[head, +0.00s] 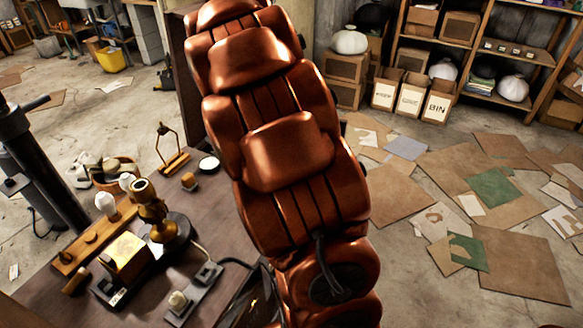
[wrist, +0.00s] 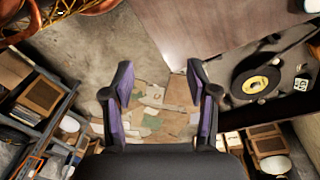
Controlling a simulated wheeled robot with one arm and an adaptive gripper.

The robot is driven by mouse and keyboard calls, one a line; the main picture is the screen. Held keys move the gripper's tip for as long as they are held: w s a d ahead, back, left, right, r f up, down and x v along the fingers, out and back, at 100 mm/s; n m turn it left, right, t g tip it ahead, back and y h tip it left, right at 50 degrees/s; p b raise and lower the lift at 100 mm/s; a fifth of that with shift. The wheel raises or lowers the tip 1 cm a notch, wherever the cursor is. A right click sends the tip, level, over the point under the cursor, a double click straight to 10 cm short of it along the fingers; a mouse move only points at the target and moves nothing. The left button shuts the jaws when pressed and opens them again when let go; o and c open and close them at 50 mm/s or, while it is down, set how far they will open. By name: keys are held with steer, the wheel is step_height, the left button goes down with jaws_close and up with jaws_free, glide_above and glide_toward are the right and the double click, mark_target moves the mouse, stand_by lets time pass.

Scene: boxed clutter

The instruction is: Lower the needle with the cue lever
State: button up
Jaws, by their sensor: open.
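The turntable shows at the right of the wrist view, with a black record (wrist: 236,80) and a yellow label (wrist: 255,84) at its centre. A white patterned piece (wrist: 300,84) lies to the right of the record. I cannot make out the cue lever or the needle in either view. My gripper (wrist: 160,68) is open and empty in the wrist view, its two purple-padded fingers well apart. It is left of the record, over the table's edge with floor behind, and touches nothing visible. In the head view my copper arm hides part of the table, and the gripper cannot be made out.
The brown table (head: 50,290) bears a wooden strip with bulbs (head: 95,238), a brass-coloured device (head: 152,210), a yellow-topped box (head: 125,255), a grey power strip (head: 195,293) and a small lamp (head: 168,150). Shelves (head: 515,50), boxes (head: 411,97) and scattered cardboard (head: 510,262) lie beyond.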

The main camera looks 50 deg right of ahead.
steer(key=w+d+f+m+b, duration=0.2)
steer(key=d+f+m, duration=0.2)
steer(key=d+f, duration=0.2)
steer(key=w+d+f+m+b, duration=0.2)
steer(key=w+d+f+m, duration=0.1)
steer(key=d+f, duration=0.3)
steer(key=w+d+f+m+b, duration=0.2)
steer(key=d+f+m, duration=0.3)
steer(key=d, duration=0.3)
steer(key=shift+w+f+m+t, duration=0.2)
steer(key=shift+f+m+t, duration=0.1)
steer(key=shift+f+t, duration=0.15)
steer(key=shift+f+b, duration=1.5)
steer(key=shift+f, duration=3.2)
steer(key=shift+c, duration=0.2)
jaws_close()
